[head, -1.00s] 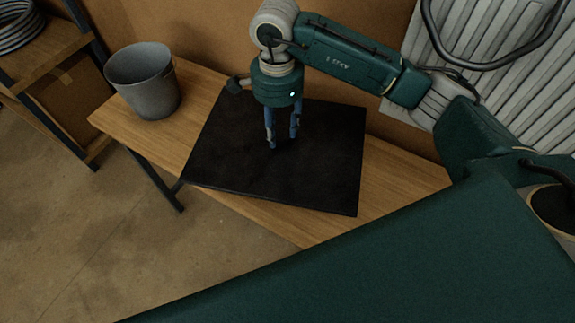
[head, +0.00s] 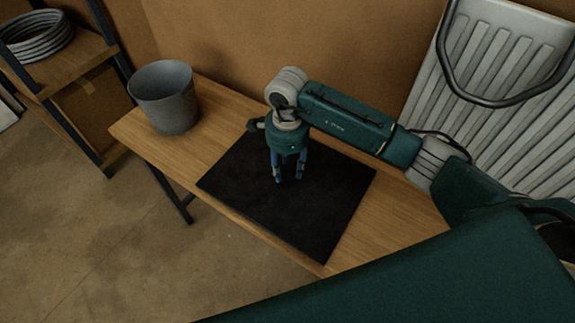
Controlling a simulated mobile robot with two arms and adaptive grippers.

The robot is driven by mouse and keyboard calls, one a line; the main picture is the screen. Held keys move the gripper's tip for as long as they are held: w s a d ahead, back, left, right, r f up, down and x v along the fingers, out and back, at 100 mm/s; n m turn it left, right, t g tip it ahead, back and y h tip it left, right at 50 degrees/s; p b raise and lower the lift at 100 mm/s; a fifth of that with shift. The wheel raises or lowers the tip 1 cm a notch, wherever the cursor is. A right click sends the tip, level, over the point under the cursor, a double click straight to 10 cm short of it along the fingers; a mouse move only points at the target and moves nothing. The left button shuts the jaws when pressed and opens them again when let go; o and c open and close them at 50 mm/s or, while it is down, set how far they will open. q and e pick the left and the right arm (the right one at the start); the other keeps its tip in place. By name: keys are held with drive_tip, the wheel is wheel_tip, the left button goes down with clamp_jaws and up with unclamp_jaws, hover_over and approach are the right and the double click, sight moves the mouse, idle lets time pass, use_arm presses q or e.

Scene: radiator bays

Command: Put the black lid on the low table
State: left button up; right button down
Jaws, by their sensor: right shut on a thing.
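The black lid (head: 318,218) is a flat, dark, roughly square panel, lying level at the low table (head: 215,100), a long wooden top on dark legs. It covers the middle of the tabletop, with its near side close to the front edge. I cannot tell whether it touches the wood or is just above it. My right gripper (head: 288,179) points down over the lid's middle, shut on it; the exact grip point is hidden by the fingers. My left gripper is not in view.
A grey bucket (head: 165,100) stands on the table's left end. A shelf (head: 70,65) with a coiled hose (head: 38,38) is at the far left. A white radiator (head: 500,90) hangs on the wall at right. Bare wood shows between bucket and lid.

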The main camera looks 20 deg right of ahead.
sight(287, 171)
drive_tip(key=shift+f, duration=0.2)
drive_tip(key=c, duration=1.1)
unclamp_jaws()
drive_tip(key=shift+r, duration=0.1)
drive_tip(key=shift+r+b, duration=1.7)
drive_tip(key=shift+r, duration=4.35)
drive_tip(key=shift+f, duration=0.1)
